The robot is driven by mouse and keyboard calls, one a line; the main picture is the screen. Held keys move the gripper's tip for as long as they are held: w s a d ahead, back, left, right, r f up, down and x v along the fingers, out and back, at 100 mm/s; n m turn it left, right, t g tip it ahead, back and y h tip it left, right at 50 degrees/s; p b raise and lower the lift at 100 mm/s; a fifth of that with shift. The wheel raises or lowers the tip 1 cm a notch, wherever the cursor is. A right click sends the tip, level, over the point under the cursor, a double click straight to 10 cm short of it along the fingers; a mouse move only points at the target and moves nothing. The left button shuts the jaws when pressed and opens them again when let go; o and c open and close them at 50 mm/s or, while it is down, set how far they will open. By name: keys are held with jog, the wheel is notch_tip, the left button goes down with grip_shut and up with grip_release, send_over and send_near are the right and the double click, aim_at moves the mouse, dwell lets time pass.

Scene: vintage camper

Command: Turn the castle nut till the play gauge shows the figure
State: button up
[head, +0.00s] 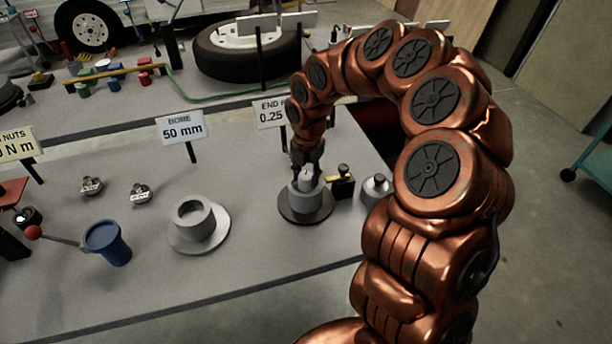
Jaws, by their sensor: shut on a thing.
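My gripper (308,163) points down over a grey cylindrical hub (305,203) on a dark round base at the right of the bench. It is shut on the castle nut (306,177), a small light-grey piece at the top of the hub. The fingers hide part of the nut. A small black block with a brass-coloured arm (342,183) stands just right of the hub; it may be the play gauge, but I cannot make out any reading. A sign (270,113) behind reads "END P..." and "0.25", partly covered by my arm.
A grey flanged ring (198,225) and a blue cup (108,242) with a red-knobbed lever stand to the left. A grey knobbed piece (376,188) sits right of the hub near my arm. A "BORE 50 mm" sign (183,130) stands behind. The front middle bench is clear.

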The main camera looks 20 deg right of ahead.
jog(key=m+b, duration=0.4)
jog(key=m, duration=0.1)
jog(key=shift+f+m, duration=0.15)
jog(key=shift+m, duration=0.15)
jog(key=m+b, duration=0.3)
jog(key=m, duration=0.3)
jog(key=shift+s+b, duration=0.2)
jog(key=shift+b, duration=0.2)
jog(key=m+b, duration=0.3)
jog(key=m, duration=0.2)
jog(key=shift+m, duration=0.4)
jog(key=m+b, duration=0.2)
jog(key=m, duration=0.3)
jog(key=shift+s+a+m+h, duration=0.1)
jog(key=shift+m+h, duration=0.2)
jog(key=o, duration=1.1)
jog(key=shift+o, duration=0.2)
jog(key=shift+r, duration=0.3)
